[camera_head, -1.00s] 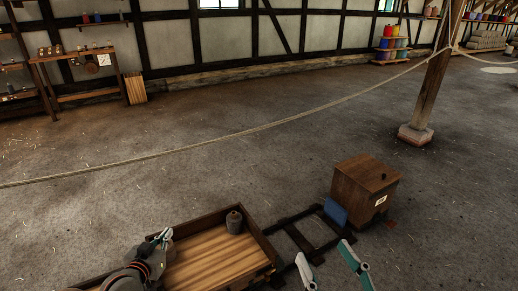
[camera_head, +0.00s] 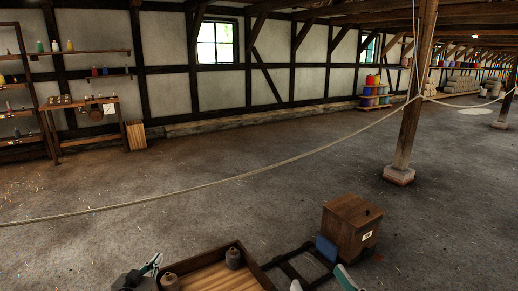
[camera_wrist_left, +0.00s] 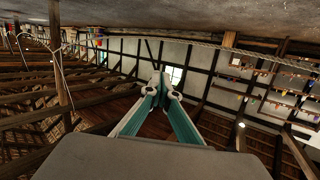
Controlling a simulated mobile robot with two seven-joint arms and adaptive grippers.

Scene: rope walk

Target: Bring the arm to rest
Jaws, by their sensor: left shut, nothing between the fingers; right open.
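My left gripper (camera_head: 154,265) is at the bottom left of the head view, beside the left end of a wooden tray cart (camera_head: 210,281). Its teal fingers are together with nothing between them, as the left wrist view also shows (camera_wrist_left: 165,84). My right gripper (camera_head: 321,284) is at the bottom edge of the head view. Its two fingers stand wide apart and empty, and much of it is cut off by the frame.
Two grey weights stand at the tray, one at the left (camera_head: 169,281) and one at the back corner (camera_head: 233,258). A wooden box (camera_head: 349,228) with a blue pad (camera_head: 326,248) stands right. A rope (camera_head: 240,181) spans the room past a post (camera_head: 412,110). Open floor lies beyond.

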